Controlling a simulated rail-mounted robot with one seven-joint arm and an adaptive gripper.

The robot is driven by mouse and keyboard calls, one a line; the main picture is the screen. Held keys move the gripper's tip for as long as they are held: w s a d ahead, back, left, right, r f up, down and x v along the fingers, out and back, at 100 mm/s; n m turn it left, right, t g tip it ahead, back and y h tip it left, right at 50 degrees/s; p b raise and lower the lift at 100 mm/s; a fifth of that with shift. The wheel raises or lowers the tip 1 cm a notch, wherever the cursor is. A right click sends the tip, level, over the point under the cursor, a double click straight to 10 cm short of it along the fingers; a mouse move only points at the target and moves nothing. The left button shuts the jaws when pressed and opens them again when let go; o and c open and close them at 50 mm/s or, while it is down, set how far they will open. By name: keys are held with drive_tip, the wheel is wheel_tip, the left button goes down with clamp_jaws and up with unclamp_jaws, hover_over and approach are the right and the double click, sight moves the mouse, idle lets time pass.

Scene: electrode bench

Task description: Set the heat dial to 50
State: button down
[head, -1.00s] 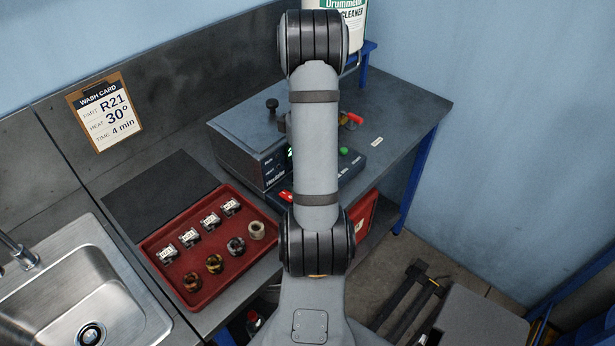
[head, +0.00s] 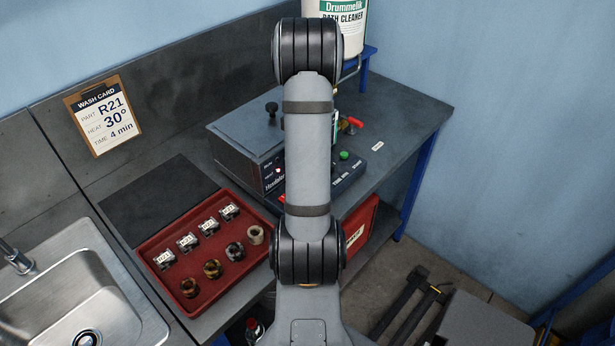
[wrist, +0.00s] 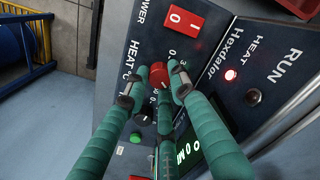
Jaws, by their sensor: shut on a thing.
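The heat dial (wrist: 159,74) is a red round knob on the dark sloped panel in the wrist view, beside the HEAT °C lettering. In the head view my arm hides the dial and gripper. The Hexdalor washer box (head: 245,150) stands on the bench behind my arm.
A black knob (wrist: 143,117) and a green button (wrist: 135,138) lie close to the fingers. A red power switch (wrist: 184,22) is near. A red lamp (wrist: 231,75) glows under HEAT. A red tray (head: 190,290) of parts sits left.

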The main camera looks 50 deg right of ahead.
drive_tip(key=c, duration=1.5)
unclamp_jaws()
drive_tip(key=shift+o, duration=0.2)
wheel_tip(320, 180, up, 12)
wheel_tip(320, 180, down, 12)
drive_tip(key=shift+f, duration=0.1)
drive_tip(key=shift+r, duration=0.2)
